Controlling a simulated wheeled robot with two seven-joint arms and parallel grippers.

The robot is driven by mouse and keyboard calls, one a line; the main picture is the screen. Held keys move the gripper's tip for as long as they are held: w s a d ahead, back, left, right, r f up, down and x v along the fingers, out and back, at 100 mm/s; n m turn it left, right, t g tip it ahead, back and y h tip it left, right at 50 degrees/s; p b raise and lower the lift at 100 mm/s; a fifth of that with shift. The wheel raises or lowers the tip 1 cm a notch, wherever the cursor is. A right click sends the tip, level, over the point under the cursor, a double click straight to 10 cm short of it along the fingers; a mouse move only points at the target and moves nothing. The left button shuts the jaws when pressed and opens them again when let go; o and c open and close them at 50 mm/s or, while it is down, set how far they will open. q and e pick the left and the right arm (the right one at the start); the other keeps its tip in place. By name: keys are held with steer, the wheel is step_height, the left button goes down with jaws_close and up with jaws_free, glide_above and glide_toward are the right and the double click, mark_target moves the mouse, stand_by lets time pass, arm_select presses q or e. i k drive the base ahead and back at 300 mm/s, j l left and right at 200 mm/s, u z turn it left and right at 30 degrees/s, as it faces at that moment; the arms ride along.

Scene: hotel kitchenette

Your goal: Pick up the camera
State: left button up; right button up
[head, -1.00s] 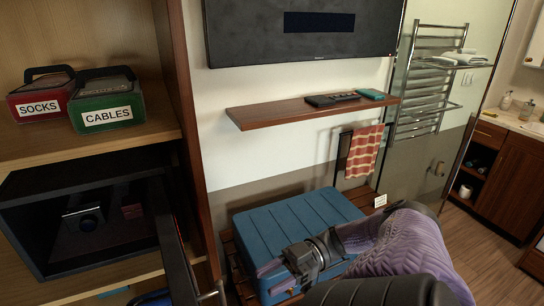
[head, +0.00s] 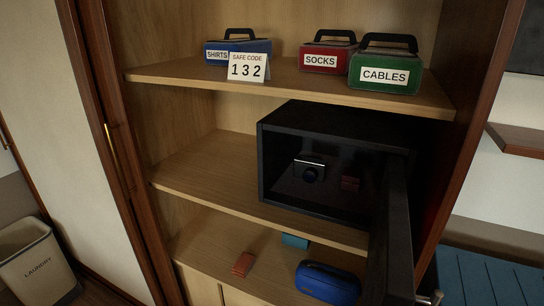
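The camera (head: 309,170) is a small dark box with a round blue-tinted lens and a pale top edge. It sits inside the open black safe (head: 262,166) on the middle wardrobe shelf, left of a small reddish-brown item (head: 350,183). The safe door (head: 398,236) is swung open toward me at the right side of the safe. The safe's interior is dark, so fine details of the camera are hard to see. Neither of my grippers shows in the head view now.
The upper shelf (head: 180,74) holds the SHIRTS, SOCKS (head: 327,58) and CABLES (head: 384,76) boxes and a safe code card (head: 247,68). A laundry bin (head: 38,265) stands left.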

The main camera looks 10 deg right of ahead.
mark_target(312, 170)
steer(key=l+z, duration=0.8)
steer(key=i+j, duration=0.05)
steer(key=j, duration=0.05)
